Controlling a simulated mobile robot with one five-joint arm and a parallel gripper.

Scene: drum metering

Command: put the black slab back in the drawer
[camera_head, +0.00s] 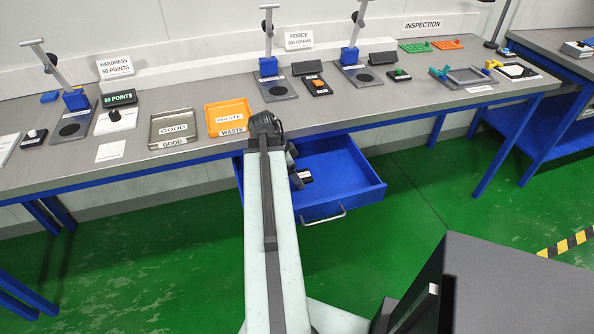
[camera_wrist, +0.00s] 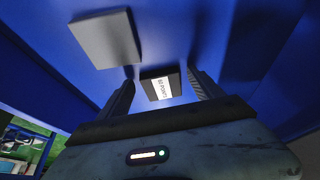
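The black slab (camera_wrist: 148,92) lies in the blue drawer, its white label reading 50 POINTS. In the wrist view it sits between my two fingers, with a small gap at each side. My gripper (camera_wrist: 161,76) is open around it, low inside the drawer. The drawer (camera_head: 350,190) is pulled out from under the bench in the head view, its front handle towards me. In that view my arm hides most of the gripper, and a small dark piece with a white label (camera_head: 306,177) shows beside it.
A grey slab (camera_wrist: 105,38) lies in the drawer, left of the black slab in the wrist view. On the bench stand a grey GOOD tray (camera_head: 153,140), an orange WASTE tray (camera_head: 209,122) and several gauges. The drawer's right part is clear.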

